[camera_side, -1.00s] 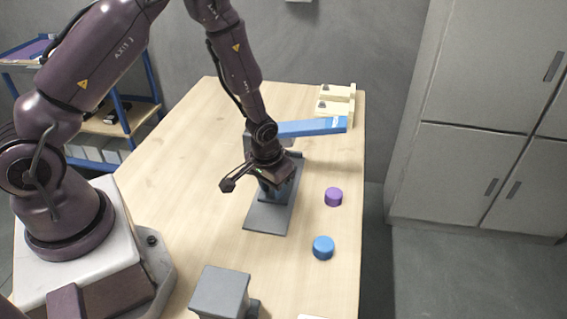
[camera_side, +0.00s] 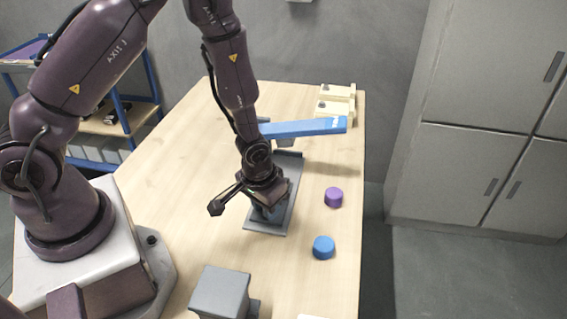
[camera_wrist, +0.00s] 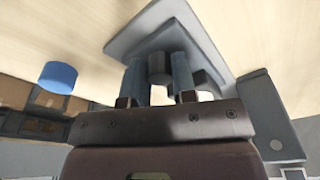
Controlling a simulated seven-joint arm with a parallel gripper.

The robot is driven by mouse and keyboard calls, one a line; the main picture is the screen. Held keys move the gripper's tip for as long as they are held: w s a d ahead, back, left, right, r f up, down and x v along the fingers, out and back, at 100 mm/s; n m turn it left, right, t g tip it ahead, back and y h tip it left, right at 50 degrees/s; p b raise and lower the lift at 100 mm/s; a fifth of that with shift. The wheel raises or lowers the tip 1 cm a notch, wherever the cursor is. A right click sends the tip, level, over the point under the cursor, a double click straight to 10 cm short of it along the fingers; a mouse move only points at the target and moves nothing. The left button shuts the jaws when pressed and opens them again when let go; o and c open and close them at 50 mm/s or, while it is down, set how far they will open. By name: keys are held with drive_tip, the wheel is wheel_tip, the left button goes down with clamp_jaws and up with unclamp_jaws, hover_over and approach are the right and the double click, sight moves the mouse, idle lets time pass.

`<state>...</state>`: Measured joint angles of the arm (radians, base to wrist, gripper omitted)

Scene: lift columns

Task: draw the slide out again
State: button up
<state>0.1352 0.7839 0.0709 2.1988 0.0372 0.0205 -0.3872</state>
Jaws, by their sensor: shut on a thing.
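My gripper (camera_side: 266,214) is low over a grey plate (camera_side: 258,230) on the table. In the wrist view its two blue-grey fingers (camera_wrist: 160,80) are shut on a dark round knob (camera_wrist: 159,66), with the light grey plate (camera_wrist: 128,38) beyond it. The knob is hidden behind my gripper in the side view. I take the knob to be the slide's handle; how the slide joins the plate is hard to tell.
A purple cylinder (camera_side: 333,197) and a blue cylinder (camera_side: 323,248) stand to the right. A grey block (camera_side: 220,291) stands in front. The table's left part is clear.

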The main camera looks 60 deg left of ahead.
drive_tip(key=o, duration=0.7)
drive_tip(key=shift+o, duration=0.2)
drive_tip(key=shift+r, duration=3)
drive_tip(key=shift+s, duration=0.15)
drive_tip(key=s+m+g, duration=0.1)
drive_tip(key=s, duration=0.1)
drive_tip(key=shift+s+r+g, duration=0.15)
drive_tip(key=shift+s+g, duration=0.15)
drive_tip(key=s+r+m+t, duration=0.1)
drive_tip(key=s+r, duration=0.4)
drive_tip(key=r, duration=0.8)
drive_tip(key=s+a+r+m+t, duration=0.1)
drive_tip(key=s+r+t, duration=0.3)
drive_tip(key=r, duration=0.9)
drive_tip(key=shift+s+a+r, duration=0.25)
drive_tip(key=shift+s, duration=0.5)
